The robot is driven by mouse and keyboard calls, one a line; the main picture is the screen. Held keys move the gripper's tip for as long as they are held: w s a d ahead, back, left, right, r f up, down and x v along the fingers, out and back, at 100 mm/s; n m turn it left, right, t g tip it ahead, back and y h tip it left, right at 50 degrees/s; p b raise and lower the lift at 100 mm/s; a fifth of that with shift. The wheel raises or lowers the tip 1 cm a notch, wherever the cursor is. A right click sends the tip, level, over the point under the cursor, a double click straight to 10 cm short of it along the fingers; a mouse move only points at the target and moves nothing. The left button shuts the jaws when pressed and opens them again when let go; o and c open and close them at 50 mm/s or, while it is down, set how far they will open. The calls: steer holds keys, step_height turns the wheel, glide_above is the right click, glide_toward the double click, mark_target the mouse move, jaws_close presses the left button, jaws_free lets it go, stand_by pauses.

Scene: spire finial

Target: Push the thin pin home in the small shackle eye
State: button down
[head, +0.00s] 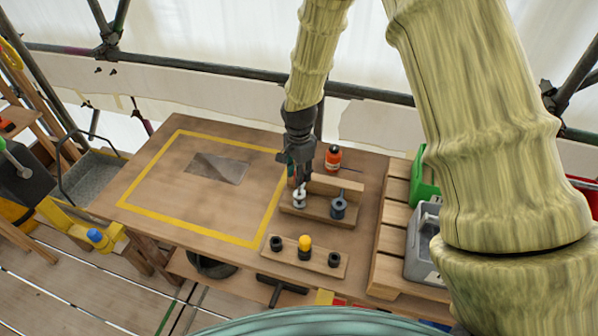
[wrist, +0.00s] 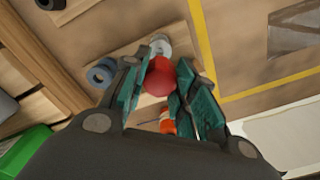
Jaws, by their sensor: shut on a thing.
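My gripper (wrist: 160,82) is shut on the red round head (wrist: 159,76) of a pin. The head hides the pin's shank, so I cannot tell whether its tip is in an eye. Just beyond it is a small pale metal shackle (wrist: 159,45), on a wooden block. In the head view my gripper (head: 300,182) points down right above this pale shackle (head: 299,199). A larger dark blue-grey shackle (head: 339,207) stands to its right, also seen in the wrist view (wrist: 102,72).
An orange bottle (head: 333,157) stands behind the shackle block (head: 320,212). In front lies a board (head: 320,262) with a yellow-topped piece (head: 304,243) between two dark ones. A yellow-outlined area with a grey plate (head: 218,168) is at left. A grey toolbox (head: 425,245) stands right.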

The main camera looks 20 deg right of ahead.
mark_target(299, 192)
steer(key=shift+f+b, duration=1.65)
steer(key=shift+f, duration=1.85)
steer(key=c, duration=1.1)
jaws_free()
steer(key=shift+o, duration=0.2)
steer(key=shift+r, duration=0.1)
step_height(299, 192, up, 12)
steer(key=shift+f, duration=0.1)
